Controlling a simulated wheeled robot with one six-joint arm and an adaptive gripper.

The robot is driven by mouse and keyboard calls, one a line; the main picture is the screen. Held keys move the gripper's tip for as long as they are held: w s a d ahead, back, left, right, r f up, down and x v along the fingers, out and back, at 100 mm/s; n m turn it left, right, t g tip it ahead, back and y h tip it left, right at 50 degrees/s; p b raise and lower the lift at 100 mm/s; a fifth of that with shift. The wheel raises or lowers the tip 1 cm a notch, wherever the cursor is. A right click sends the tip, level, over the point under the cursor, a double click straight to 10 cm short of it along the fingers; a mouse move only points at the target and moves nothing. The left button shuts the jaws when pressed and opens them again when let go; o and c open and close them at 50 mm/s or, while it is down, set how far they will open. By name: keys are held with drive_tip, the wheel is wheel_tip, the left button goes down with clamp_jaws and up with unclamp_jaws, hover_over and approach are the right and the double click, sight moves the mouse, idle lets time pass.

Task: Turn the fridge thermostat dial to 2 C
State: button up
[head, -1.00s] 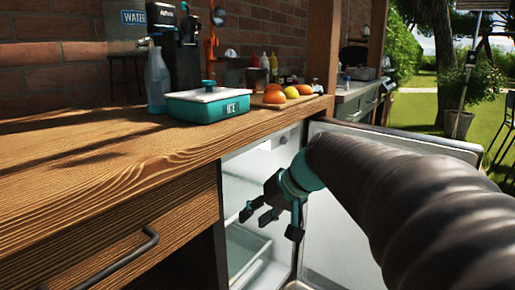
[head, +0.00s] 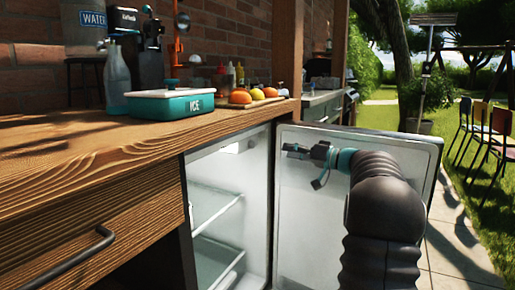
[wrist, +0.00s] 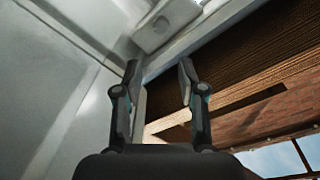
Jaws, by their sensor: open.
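The white fridge (head: 225,207) stands open under the wooden counter, its door (head: 320,215) swung out to the right. My gripper (head: 290,150) is in front of the door's upper part, pointing left toward the fridge opening. The gripper (wrist: 158,70) is open and empty in the wrist view, with a finger at each side. Beyond the fingertips, a white housing with a rounded raised part (wrist: 164,22) sits at the top of the wrist view. It may be the thermostat dial, apart from the fingers. No numbers or pointer can be read.
Glass shelves (head: 215,210) are inside the fridge. The wooden counter (head: 90,165) overhangs it and carries a teal ice box (head: 170,103), a bottle (head: 117,80) and fruit. A drawer handle (head: 70,262) is at lower left. Chairs (head: 480,130) stand on the grass at right.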

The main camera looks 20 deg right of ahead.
sight(254, 144)
drive_tip(key=x, duration=1.3)
drive_tip(key=shift+a+p, duration=0.1)
drive_tip(key=shift+p, duration=0.2)
clamp_jaws()
